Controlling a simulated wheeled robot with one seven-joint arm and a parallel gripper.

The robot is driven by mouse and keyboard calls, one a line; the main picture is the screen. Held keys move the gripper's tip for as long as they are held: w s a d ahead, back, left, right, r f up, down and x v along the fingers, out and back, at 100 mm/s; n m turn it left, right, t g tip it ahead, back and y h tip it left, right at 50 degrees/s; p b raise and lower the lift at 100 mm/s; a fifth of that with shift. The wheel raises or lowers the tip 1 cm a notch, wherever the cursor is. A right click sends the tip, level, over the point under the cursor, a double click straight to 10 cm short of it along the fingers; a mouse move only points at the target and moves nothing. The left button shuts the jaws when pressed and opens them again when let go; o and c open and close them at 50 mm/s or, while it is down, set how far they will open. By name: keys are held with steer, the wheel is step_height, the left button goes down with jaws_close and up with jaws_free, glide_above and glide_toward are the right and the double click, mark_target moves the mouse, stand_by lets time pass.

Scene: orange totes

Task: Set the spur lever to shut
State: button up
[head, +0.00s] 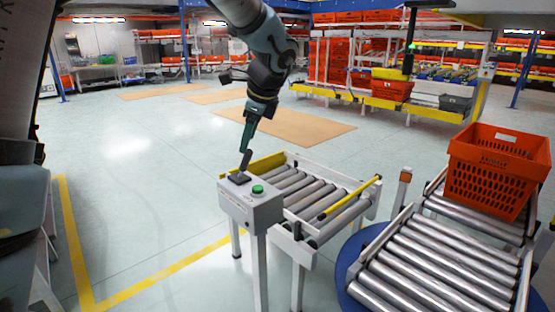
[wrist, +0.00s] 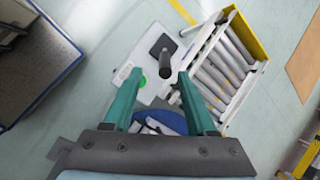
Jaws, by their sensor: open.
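The spur lever is a dark handle (head: 245,160) on a black base plate, on top of a white control box (head: 250,207). In the head view it leans slightly to the right. My gripper (head: 244,148) reaches down to the lever from above. In the wrist view my gripper (wrist: 160,75) has its two teal fingers apart, and the lever (wrist: 165,62) shows between and just beyond the fingertips. The fingers do not appear closed on it. I cannot tell whether either finger touches it. The lever's black plate (wrist: 163,44) is partly hidden behind the handle.
A green button (head: 257,189) sits beside the lever on the box. A short roller conveyor (head: 340,216) with yellow rails stands right behind the box. An orange tote (head: 497,165) rests on another roller conveyor (head: 440,268) at the right. Floor at the left is clear.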

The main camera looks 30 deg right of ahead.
mark_target(245, 167)
steer(key=shift+s+d, duration=0.1)
steer(key=shift+d, duration=0.6)
steer(key=shift+d+f, duration=0.1)
steer(key=shift+f, duration=0.1)
steer(key=p+x, duration=0.1)
steer(key=x, duration=0.9)
jaws_close()
stand_by(0.5)
